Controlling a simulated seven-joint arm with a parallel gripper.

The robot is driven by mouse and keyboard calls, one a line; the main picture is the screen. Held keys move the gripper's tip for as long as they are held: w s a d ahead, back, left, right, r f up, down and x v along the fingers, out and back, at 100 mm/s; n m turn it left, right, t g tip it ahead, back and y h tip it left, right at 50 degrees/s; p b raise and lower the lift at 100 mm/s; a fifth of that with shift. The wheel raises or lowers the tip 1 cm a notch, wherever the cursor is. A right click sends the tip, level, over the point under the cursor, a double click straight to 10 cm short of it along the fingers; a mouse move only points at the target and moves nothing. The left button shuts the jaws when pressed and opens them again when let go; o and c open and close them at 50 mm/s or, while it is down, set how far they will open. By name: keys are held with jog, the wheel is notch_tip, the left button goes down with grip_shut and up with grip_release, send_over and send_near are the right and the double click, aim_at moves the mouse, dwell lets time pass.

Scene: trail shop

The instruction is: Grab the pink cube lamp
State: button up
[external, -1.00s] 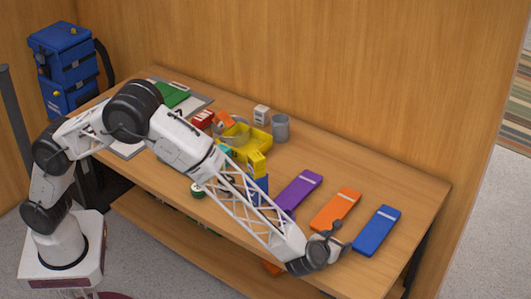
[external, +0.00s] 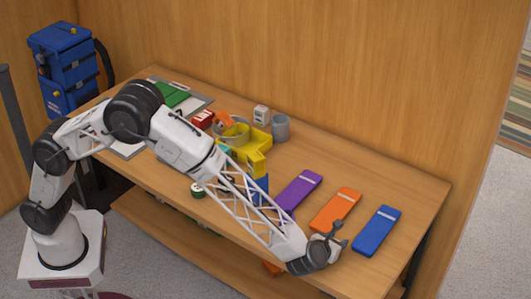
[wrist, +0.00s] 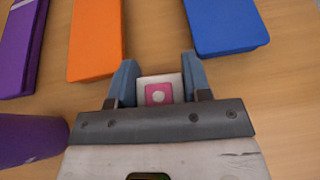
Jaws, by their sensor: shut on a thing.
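The pink cube lamp (wrist: 159,93) shows in the wrist view as a small white block with a pink face and a pale round spot. It sits between the two blue-grey fingers of my gripper (wrist: 160,82), which are shut on it. In the external view my gripper (external: 334,238) is low over the front right part of the table, in front of the orange flat case. I cannot make out the lamp clearly there.
Purple (external: 299,189), orange (external: 335,209) and blue (external: 377,230) flat cases lie beyond my gripper. A purple object (wrist: 28,138) is at the wrist view's lower left. A yellow tray (external: 254,150), a grey cup (external: 280,127) and other goods stand farther left. The table's front edge is close.

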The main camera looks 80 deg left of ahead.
jog(key=shift+r, duration=5)
